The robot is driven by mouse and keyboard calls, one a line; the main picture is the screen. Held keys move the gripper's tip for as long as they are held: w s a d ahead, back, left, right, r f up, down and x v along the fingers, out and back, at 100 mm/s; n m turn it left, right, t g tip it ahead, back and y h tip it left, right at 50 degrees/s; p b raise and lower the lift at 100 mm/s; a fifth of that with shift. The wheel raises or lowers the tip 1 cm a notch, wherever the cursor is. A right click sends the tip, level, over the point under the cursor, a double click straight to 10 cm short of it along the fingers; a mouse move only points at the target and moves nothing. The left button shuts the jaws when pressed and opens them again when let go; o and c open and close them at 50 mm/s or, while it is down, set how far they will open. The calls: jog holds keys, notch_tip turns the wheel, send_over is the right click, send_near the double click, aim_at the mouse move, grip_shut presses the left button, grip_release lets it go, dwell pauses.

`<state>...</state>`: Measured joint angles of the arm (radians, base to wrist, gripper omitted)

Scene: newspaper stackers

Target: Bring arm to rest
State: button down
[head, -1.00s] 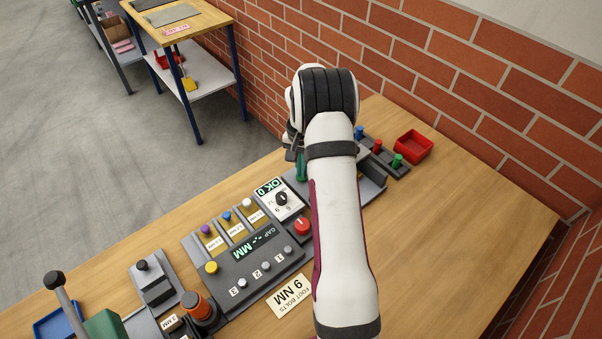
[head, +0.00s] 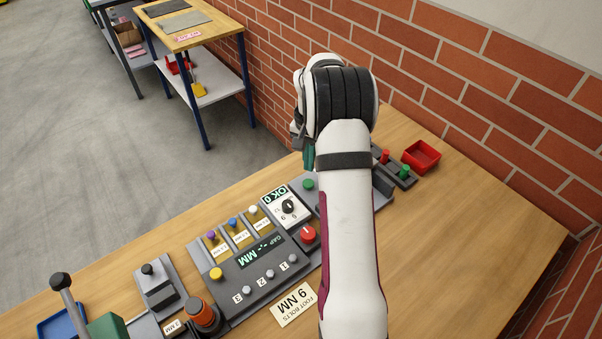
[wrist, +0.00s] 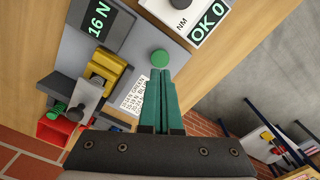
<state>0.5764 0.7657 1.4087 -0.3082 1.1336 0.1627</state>
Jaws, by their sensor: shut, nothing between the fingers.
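My arm, white with dark bands (head: 345,220), reaches over the workbench in the head view. My gripper's green fingers (head: 308,157) show only partly below the wrist. In the wrist view my gripper (wrist: 160,75) is shut, its two green fingers together with nothing between them. A round green button (head: 309,184) is uncovered on the grey panel. In the wrist view the green button (wrist: 160,58) appears just beyond the fingertips; the fingers look apart from it in the head view.
The control panel (head: 245,283) has coloured knobs, a dial and a red knob (head: 307,235). A red bin (head: 421,156) and red and green pegs stand at the back right. A brick wall (head: 450,75) is behind. The bench's right front (head: 450,260) is clear.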

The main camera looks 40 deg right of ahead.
jog(key=s+a+r+n, duration=0.1)
jog(key=s+a+r, duration=0.35)
jog(key=a, duration=0.25)
jog(key=s+a+r+n+y, duration=0.1)
jog(key=s+a+r+n, duration=0.1)
jog(key=s+a+r, duration=0.45)
jog(key=s+a+r+n, duration=0.1)
jog(key=s+a+r, duration=0.15)
jog(key=a, duration=0.65)
jog(key=s+a+n, duration=0.1)
jog(key=s+a, duration=0.2)
jog(key=s, duration=0.4)
jog(key=s+a+f+n, duration=0.1)
jog(key=s+a, duration=0.3)
jog(key=s, duration=0.2)
jog(key=shift+s+f+y, duration=0.15)
jog(key=shift+s+y, duration=0.2)
jog(key=shift+y, duration=0.05)
jog(key=c, duration=1.5)
grip_release()
jog(key=shift+c, duration=0.2)
